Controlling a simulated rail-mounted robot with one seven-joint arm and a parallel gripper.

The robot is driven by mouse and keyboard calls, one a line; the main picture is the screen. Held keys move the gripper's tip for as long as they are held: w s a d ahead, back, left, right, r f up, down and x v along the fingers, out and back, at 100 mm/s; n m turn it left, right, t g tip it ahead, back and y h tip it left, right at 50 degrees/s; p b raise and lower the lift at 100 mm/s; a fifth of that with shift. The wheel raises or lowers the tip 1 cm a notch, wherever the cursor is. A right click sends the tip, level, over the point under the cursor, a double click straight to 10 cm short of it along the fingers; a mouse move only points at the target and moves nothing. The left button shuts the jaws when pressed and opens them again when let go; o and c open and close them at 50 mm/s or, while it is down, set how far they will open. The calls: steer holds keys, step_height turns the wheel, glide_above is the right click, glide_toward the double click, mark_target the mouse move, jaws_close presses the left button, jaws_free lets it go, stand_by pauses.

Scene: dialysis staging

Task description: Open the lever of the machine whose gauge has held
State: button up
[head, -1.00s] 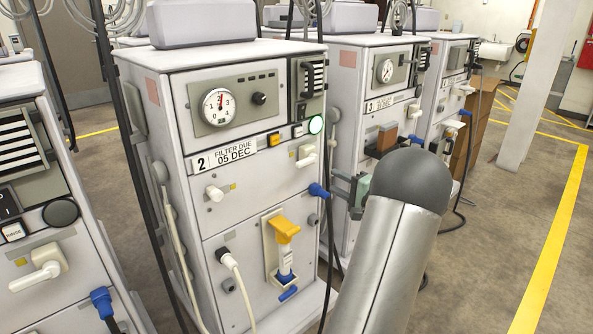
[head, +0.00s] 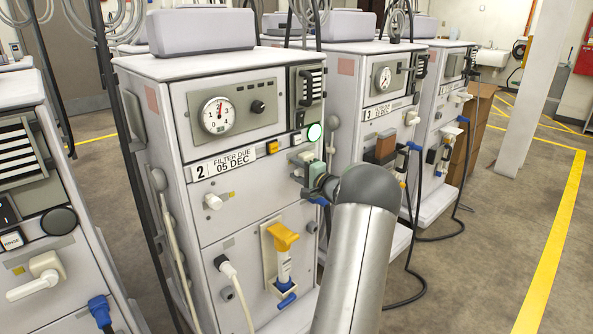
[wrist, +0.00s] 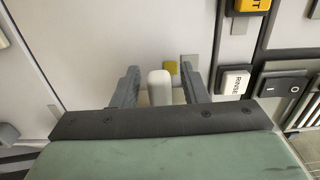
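Machine 2 (head: 225,172) stands in the middle of the head view, labelled "FILTER DUE 05 DEC". The needle of its round gauge (head: 216,116) points up, near 2. In the wrist view the white lever (wrist: 160,88) stands between the two dark fingers of my gripper (wrist: 160,80), with a gap on each side. My gripper is open. Machine 3's gauge (head: 384,78) is small; its reading is unclear.
A yellow handle (head: 282,235) and a white hose connector (head: 226,266) are lower on machine 2. Another machine with a white lever (head: 37,275) stands at left. In the wrist view, a white button (wrist: 234,82) and switch (wrist: 285,87) lie right of the fingers. Floor at right is clear.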

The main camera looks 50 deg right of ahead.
steer(key=shift+w, duration=0.2)
steer(key=shift+c, duration=0.3)
jaws_close()
steer(key=shift+f+b, duration=0.15)
steer(key=shift+b, duration=0.2)
